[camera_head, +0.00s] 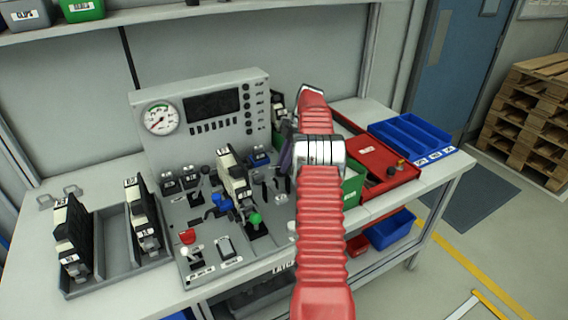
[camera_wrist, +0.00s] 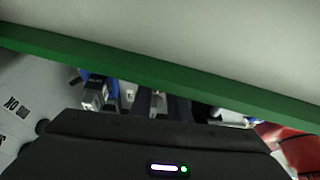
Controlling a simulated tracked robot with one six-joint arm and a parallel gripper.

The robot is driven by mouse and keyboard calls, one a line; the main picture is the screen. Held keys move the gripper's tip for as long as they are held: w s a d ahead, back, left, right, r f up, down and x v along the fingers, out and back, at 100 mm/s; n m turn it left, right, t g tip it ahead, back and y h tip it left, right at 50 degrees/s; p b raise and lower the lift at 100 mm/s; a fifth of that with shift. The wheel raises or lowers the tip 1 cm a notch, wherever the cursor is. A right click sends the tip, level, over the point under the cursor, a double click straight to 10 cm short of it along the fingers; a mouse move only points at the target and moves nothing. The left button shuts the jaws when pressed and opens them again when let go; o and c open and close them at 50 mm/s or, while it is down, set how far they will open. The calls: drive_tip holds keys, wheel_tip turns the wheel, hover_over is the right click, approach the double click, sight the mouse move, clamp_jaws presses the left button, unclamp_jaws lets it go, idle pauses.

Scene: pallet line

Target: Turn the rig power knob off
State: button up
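The rig is a grey console (camera_head: 150,115) on the bench, with a round gauge (camera_head: 160,117), a dark display and a column of small black knobs (camera_head: 247,107) on its upright back panel. Its sloping lower deck carries levers, a red button (camera_head: 187,236), blue and green knobs and a rocker switch (camera_head: 227,249). I cannot tell which control is the rig power knob; its label is not readable. My gripper (camera_head: 286,158) is over the right end of the console, mostly hidden by my red arm. The wrist view shows a dark gripper body, but its fingers cannot be made out.
Black-and-white units stand in a grey tray (camera_head: 120,262) at the left. A red tray (camera_head: 378,165), a green bin (camera_head: 353,187) and a blue bin (camera_head: 411,137) stand right of my arm. A green edge (camera_wrist: 150,70) crosses the wrist view close up.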

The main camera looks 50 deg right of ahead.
drive_tip(key=o, duration=0.4)
drive_tip(key=shift+c, duration=0.2)
drive_tip(key=shift+r, duration=0.15)
